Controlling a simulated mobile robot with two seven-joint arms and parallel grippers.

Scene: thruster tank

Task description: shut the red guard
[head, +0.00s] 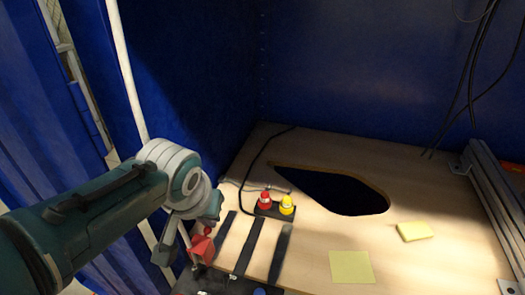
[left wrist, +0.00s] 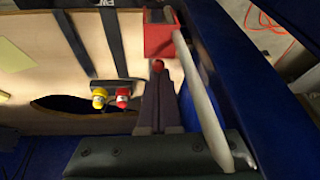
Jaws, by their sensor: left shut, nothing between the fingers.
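The red guard (head: 203,246) is at the lower left of the head view, on a dark box (head: 205,283) at the table's near edge. It looks raised and tilted there, but its exact angle is hard to tell. In the left wrist view the red guard (left wrist: 160,40) is at the top middle, just beyond my fingertips. My left gripper (head: 190,250) is shut and empty, right beside the guard. Its fingers also show in the left wrist view (left wrist: 158,76). I cannot tell whether they touch the guard. My right gripper is not in view.
Red (head: 265,200) and yellow (head: 287,204) buttons stand on a small dark base on the wooden table (head: 320,235). Behind them is a dark cutout (head: 335,188). Yellow notes (head: 351,267) lie at right. A white pole (head: 126,70) and blue curtains are at left.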

